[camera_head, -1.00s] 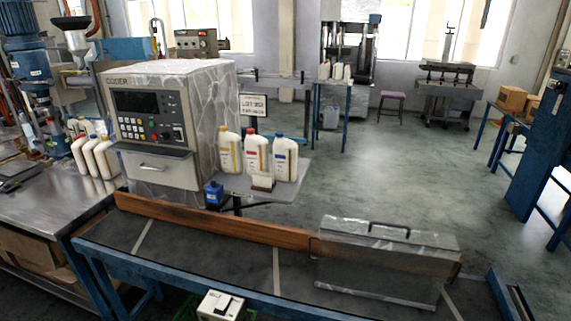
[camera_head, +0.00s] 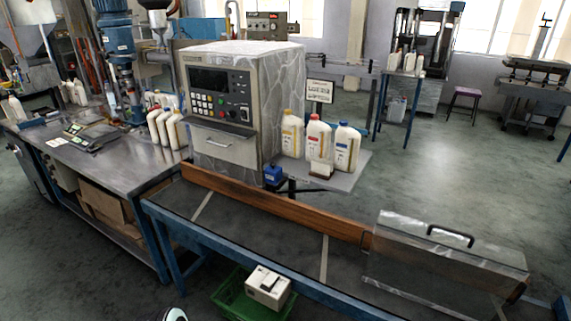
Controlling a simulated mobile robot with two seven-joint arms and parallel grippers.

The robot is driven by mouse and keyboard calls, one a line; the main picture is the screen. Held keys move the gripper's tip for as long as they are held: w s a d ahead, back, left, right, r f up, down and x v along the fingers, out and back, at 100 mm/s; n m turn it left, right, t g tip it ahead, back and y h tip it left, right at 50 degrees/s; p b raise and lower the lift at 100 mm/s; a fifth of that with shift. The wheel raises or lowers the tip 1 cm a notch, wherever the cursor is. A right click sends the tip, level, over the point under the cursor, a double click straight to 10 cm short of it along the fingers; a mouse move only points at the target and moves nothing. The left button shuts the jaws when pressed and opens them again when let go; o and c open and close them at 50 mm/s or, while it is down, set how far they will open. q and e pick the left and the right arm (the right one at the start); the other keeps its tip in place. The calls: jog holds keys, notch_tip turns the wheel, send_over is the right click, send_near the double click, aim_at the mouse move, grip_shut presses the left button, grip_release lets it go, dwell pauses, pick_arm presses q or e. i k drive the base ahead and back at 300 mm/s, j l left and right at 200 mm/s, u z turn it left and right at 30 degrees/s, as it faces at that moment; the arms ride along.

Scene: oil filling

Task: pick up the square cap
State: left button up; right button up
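I cannot make out a square cap for certain in this view. Three white bottles stand on the small shelf (camera_head: 352,180) beside the coder machine: one with a yellow cap (camera_head: 291,135), one with a red cap (camera_head: 318,143) and one with a blue cap (camera_head: 346,148). Several more white bottles (camera_head: 166,127) stand on the steel table (camera_head: 118,163) to the left. Neither of my grippers can be seen. A small rounded piece at the bottom edge is too cut off to identify.
The coder machine (camera_head: 222,105) stands behind the conveyor (camera_head: 270,235), which has a wooden rail and a clear cover (camera_head: 450,245). A white box (camera_head: 268,287) sits in a green crate (camera_head: 232,297) below. Open floor lies at the right.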

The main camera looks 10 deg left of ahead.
aim_at(273, 173)
jog(key=i+j, duration=0.1)
jog(key=j, duration=0.35)
jog(key=j+u, duration=0.1)
jog(key=j, duration=0.4)
jog(key=i+j+u, duration=0.1)
jog(key=j, duration=0.35)
jog(key=i+j, duration=0.15)
jog(key=j, duration=0.3)
jog(key=i+j+u, duration=0.1)
jog(key=j, duration=0.35)
